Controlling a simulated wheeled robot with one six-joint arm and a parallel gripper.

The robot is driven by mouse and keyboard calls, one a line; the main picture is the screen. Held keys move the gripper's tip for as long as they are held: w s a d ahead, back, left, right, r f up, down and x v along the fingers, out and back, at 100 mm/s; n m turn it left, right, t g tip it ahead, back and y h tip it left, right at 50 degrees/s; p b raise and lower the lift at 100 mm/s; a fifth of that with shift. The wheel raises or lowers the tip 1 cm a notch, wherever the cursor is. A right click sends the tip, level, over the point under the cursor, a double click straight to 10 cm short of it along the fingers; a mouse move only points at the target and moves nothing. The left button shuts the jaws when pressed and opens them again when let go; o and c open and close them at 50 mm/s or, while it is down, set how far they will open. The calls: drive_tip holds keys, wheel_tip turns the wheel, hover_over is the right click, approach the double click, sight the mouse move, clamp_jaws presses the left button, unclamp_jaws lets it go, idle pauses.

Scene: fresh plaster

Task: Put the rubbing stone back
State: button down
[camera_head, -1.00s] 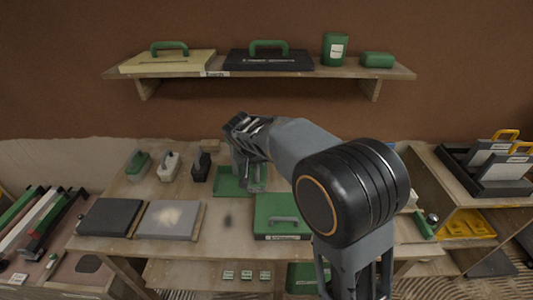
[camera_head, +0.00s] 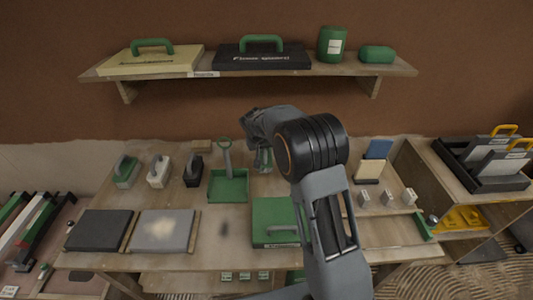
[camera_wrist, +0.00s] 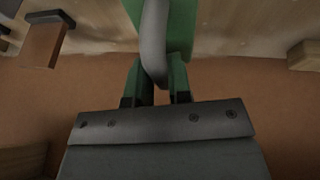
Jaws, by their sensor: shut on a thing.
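My gripper (camera_head: 262,166) is over the back of the bench, right of the green pan (camera_head: 228,188). In the wrist view its green fingers (camera_wrist: 157,88) are shut on a grey curved handle (camera_wrist: 155,45). A green surface (camera_wrist: 182,25) lies behind the handle; I cannot tell whether they are one piece. The head view does not show clearly what is held, so I cannot tell whether it is the rubbing stone. Three handled blocks stand in a row at the bench's left: green (camera_head: 126,171), pale (camera_head: 158,171) and black (camera_head: 194,170).
The bench (camera_head: 225,245) also holds a dark slab (camera_head: 99,230), a grey slab (camera_head: 163,230) and a green case (camera_head: 275,215). Small pale blocks (camera_head: 388,198) stand at the right.

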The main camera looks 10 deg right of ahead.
drive_tip(key=shift+w+d+f, duration=0.3)
drive_tip(key=shift+w+f, duration=0.1)
drive_tip(key=shift+f, duration=0.15)
drive_tip(key=shift+w+d+f, duration=0.3)
drive_tip(key=shift+w+f, duration=0.05)
drive_tip(key=shift+f, duration=0.15)
drive_tip(key=shift+w+f+p, duration=0.1)
drive_tip(key=shift+f+p, duration=0.45)
drive_tip(key=shift+f, duration=1.1)
drive_tip(key=shift+f, duration=0.15)
drive_tip(key=c, duration=1.1)
unclamp_jaws()
drive_tip(key=shift+o, duration=0.2)
